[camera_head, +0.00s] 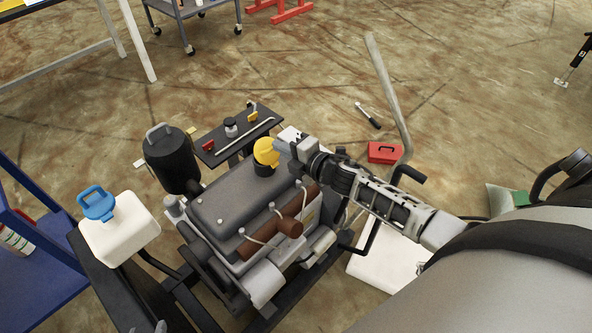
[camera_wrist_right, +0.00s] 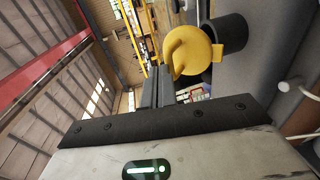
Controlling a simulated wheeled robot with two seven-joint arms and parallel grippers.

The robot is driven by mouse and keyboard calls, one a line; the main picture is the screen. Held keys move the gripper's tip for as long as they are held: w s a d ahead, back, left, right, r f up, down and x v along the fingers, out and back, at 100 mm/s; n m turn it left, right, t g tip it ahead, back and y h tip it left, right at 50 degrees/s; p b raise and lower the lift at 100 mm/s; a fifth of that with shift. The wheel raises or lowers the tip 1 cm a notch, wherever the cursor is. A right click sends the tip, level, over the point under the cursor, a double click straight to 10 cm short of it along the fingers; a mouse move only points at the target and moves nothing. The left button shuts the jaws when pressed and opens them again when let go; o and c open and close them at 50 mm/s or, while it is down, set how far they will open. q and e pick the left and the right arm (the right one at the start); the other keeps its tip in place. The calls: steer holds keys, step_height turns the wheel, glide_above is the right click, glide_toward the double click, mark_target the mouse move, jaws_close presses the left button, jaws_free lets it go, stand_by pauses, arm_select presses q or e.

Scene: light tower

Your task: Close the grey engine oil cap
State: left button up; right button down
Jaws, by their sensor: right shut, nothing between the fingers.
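The oil cap shows as a yellow round lid (camera_head: 265,150) on a short black filler neck (camera_head: 264,170), on top of the grey engine (camera_head: 237,195). The lid appears tilted up on a hinge at one side of the neck. In the right wrist view the lid (camera_wrist_right: 188,50) stands beside the black neck (camera_wrist_right: 231,33). My right gripper (camera_head: 284,146) is just right of the lid in the head view, shut and empty. Its fingers (camera_wrist_right: 157,86) point close by the lid's edge; whether they touch it I cannot tell.
A brown manifold (camera_head: 285,225) with pale leads runs along the engine's side. A black canister (camera_head: 170,160) and a white jug with a blue cap (camera_head: 97,203) stand to the left. A black tool tray (camera_head: 235,140) lies behind the engine.

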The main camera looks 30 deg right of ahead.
mark_target(264, 142)
arm_select(q)
steer(key=shift+w+f, duration=0.15)
steer(key=shift+w, duration=0.05)
steer(key=shift+f+b, duration=0.4)
steer(key=shift+b, duration=0.3)
arm_select(e)
steer(key=x, duration=0.4)
steer(key=shift+r, duration=0.35)
arm_select(q)
steer(key=shift+d+b, duration=0.15)
steer(key=shift+b, duration=0.3)
arm_select(e)
steer(key=shift+x, duration=0.75)
steer(key=shift+b+x, duration=0.55)
steer(key=shift+x, duration=0.2)
arm_select(q)
steer(key=shift+d+f+b, duration=0.2)
steer(key=shift+f+b, duration=0.05)
steer(key=shift+b, duration=0.1)
arm_select(e)
steer(key=shift+w+a+f, duration=0.1)
steer(key=shift+w+f, duration=0.2)
steer(key=shift+w, duration=0.1)
arm_select(q)
steer(key=shift+r, duration=0.15)
